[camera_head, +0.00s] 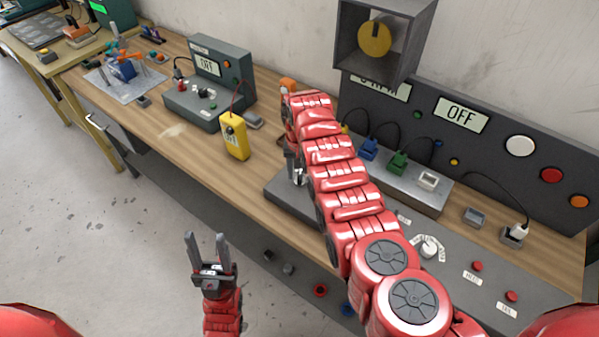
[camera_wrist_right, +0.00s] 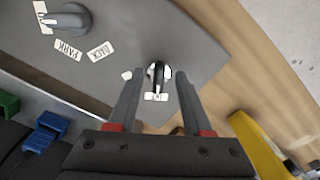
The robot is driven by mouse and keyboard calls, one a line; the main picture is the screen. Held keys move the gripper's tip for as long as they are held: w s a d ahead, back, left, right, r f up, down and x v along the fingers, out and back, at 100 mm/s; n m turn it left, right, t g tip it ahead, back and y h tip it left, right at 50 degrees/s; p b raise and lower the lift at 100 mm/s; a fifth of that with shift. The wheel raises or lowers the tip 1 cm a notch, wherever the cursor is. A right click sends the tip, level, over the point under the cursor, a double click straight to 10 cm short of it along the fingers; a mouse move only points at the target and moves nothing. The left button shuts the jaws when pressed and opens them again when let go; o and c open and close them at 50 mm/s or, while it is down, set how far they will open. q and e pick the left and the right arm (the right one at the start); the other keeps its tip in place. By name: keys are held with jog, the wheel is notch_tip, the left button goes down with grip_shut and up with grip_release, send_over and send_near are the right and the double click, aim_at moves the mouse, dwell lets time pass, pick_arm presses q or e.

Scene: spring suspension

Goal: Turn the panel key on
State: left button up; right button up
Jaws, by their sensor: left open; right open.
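The grey control panel (camera_head: 285,198) lies along the front of the bench, partly hidden by my right arm. In the right wrist view, a dark upright key (camera_wrist_right: 157,72) on a pale round base stands on the panel, with a small white label whose text I cannot read for sure. My right gripper (camera_wrist_right: 158,77) is open, its two fingers on either side of the key with gaps showing. In the head view the right gripper (camera_head: 297,165) is mostly behind my arm. My left gripper (camera_head: 208,240) is open and empty, over the floor in front of the bench.
A selector knob (camera_wrist_right: 68,20) with PARK and BACK labels is on the same panel. A display (camera_head: 460,114) reads OFF on the back board. A yellow meter (camera_head: 234,137) stands left of the panel. Blue (camera_head: 369,148) and green (camera_head: 397,161) plugs sit behind my arm.

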jog(key=shift+f, duration=0.65)
grip_shut()
